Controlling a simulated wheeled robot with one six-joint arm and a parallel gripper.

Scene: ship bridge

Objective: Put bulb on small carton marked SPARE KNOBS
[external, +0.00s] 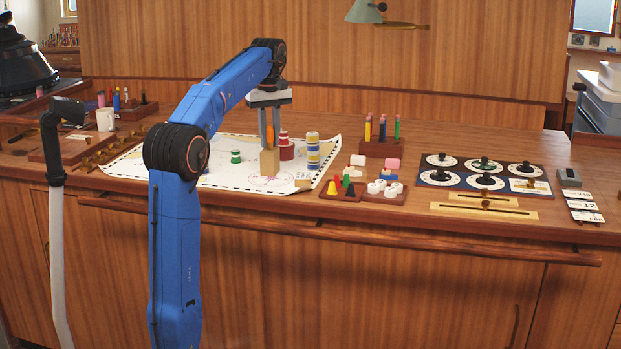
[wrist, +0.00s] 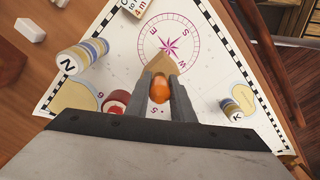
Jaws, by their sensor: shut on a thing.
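My gripper (external: 269,133) points down over the chart and is shut on the orange bulb (external: 269,141). In the wrist view the bulb (wrist: 159,88) sits between the two grey fingers (wrist: 158,90). A small tan carton (external: 270,162) stands on the chart directly below the bulb. Its tan top corner (wrist: 157,63) shows just beyond the bulb in the wrist view. The bulb's lower end is at or very near the carton's top; I cannot tell whether they touch. No lettering on the carton is readable.
A red and white round piece (external: 286,149) and a striped stack (external: 313,150) stand close to the right of the carton. A green and white piece (external: 236,156) is to the left. A small labelled block (external: 303,180) lies near the chart's front edge.

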